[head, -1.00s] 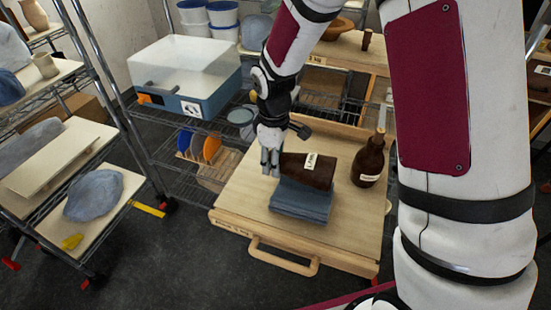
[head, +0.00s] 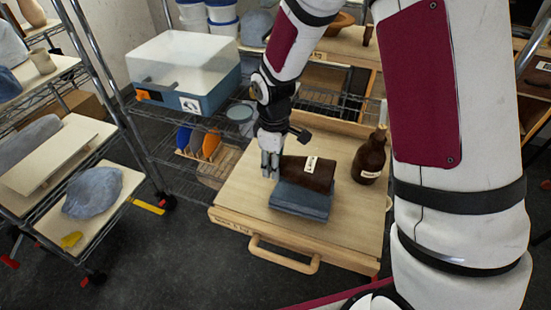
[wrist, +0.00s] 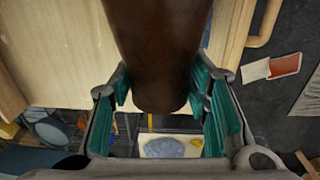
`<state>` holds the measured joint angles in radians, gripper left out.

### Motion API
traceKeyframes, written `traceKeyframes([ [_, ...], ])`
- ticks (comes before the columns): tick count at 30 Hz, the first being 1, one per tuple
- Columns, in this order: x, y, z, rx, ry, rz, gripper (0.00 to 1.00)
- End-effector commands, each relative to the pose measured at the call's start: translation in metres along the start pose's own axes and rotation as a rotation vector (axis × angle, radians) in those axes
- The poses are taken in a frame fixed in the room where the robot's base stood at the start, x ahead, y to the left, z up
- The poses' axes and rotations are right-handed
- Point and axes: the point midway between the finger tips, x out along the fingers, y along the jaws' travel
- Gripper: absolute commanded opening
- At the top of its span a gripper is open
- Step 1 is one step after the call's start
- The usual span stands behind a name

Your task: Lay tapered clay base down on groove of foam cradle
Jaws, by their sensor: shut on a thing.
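The tapered clay base (head: 307,173) is dark brown with a white label. In the head view it lies on its side over the foam cradle (head: 300,201), a blue-grey block on the wooden board. Its lower side meets the cradle's top in the picture; I cannot tell if it bears on it. The groove is hidden under it. My gripper (head: 270,166) is shut on the base's left end. In the wrist view the brown base (wrist: 155,55) sits between the teal finger pads of my gripper (wrist: 162,100).
A brown bottle (head: 371,157) with a label stands upright just right of the base. The wooden board (head: 240,195) has a front handle (head: 283,258) and bare space left of the cradle. A wire shelf with a clear bin (head: 185,70) stands behind left.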

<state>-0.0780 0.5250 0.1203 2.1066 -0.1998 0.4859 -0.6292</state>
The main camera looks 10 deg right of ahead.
Motion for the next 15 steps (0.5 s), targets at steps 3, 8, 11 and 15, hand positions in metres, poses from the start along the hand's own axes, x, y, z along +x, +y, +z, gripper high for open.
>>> traceKeyframes([
  [3, 0.006, 0.0, 0.0, 0.0, -0.001, 0.0, 0.0],
  [8, 0.013, 0.0, 0.0, -0.001, -0.001, 0.001, 0.0],
  [11, 0.018, 0.0, 0.0, -0.001, -0.002, 0.001, 0.0],
  [15, 0.024, 0.0, 0.0, -0.002, -0.001, 0.001, 0.0],
])
